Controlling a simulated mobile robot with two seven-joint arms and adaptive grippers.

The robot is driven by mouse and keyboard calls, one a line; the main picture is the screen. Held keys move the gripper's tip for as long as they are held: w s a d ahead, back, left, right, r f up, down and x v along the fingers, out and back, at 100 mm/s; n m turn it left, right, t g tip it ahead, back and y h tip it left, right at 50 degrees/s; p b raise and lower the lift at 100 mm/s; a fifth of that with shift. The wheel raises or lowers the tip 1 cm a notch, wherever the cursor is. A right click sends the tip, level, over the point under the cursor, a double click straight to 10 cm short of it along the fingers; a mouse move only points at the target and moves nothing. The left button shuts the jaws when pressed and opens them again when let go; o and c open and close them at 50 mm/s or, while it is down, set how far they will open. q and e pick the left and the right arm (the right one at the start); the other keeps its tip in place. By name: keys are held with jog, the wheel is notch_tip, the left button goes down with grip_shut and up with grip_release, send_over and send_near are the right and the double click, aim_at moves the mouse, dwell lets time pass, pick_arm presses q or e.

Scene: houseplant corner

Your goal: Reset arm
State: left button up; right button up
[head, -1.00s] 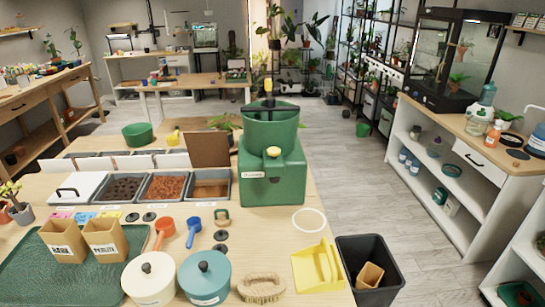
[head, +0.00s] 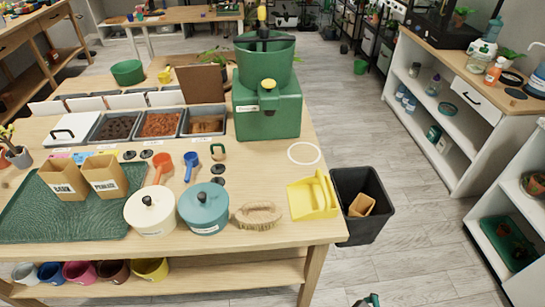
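Neither arm shows clearly. A small dark, green and white piece (head: 368,300) pokes in at the bottom edge, right of the bench; too little shows to tell whether it is part of my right gripper or something else. My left gripper is out of view. The wooden potting bench (head: 265,238) stands ahead with no arm over it.
The bench holds a green machine (head: 268,112), cream pot (head: 150,213), teal pot (head: 204,210), brush (head: 258,215), yellow scoop (head: 312,197) and green tray (head: 35,215). A black bin (head: 365,232) stands right of the bench.

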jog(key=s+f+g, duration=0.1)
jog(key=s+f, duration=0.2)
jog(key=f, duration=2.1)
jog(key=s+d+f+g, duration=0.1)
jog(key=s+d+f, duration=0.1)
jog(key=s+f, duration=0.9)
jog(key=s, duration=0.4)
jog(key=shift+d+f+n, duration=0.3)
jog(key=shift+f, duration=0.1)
